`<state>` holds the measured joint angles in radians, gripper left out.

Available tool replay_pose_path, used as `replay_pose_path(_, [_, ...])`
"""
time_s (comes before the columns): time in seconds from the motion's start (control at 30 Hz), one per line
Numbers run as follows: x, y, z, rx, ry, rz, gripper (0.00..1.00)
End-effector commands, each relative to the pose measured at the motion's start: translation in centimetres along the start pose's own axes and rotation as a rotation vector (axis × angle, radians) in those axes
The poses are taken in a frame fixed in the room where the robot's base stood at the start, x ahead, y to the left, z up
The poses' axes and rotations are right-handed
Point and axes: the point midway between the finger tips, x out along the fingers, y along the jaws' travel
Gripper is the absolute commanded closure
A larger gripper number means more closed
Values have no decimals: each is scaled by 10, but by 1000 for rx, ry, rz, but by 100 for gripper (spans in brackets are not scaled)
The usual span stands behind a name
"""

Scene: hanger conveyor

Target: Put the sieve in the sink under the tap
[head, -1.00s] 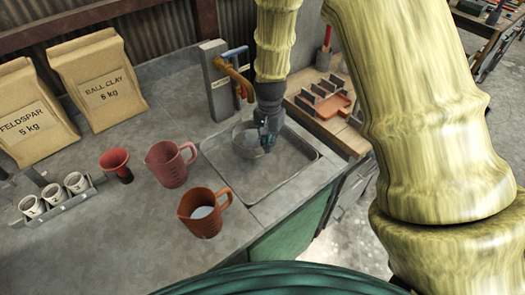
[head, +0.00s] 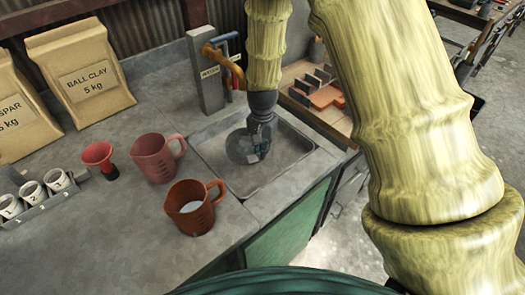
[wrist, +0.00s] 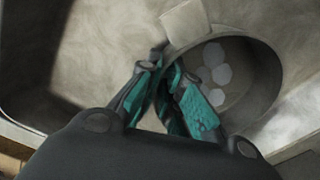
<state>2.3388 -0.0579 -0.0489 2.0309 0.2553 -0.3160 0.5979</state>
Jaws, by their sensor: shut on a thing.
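The grey round sieve (head: 238,148) is within the sink's outline in the head view, partly hidden by my gripper (head: 262,150). In the wrist view the sieve (wrist: 262,72) shows its round rim and several pale hexagonal patches inside. My gripper (wrist: 175,75) is shut on the sieve at its near edge. The grey sink (head: 287,160) is a shallow rectangular basin. The brass tap (head: 228,60) rises behind it, its spout above and slightly behind the sieve. I cannot tell whether the sieve touches the sink floor.
A pink jug (head: 155,158) and an orange-brown jug (head: 190,212) stand left of the sink. A red funnel (head: 98,154), a rack of white cups (head: 40,195) and a clay bag (head: 85,78) are farther left.

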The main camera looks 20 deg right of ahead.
Motion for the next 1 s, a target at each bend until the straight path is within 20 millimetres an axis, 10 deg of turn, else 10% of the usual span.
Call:
replay_pose_path(0.3, [2,0,0,1,0,0,100])
replay_pose_path(0.43, [1,0,0,1,0,0,71])
replay_pose_path(1.0, [-18,0,-1,0,3,-2,71])
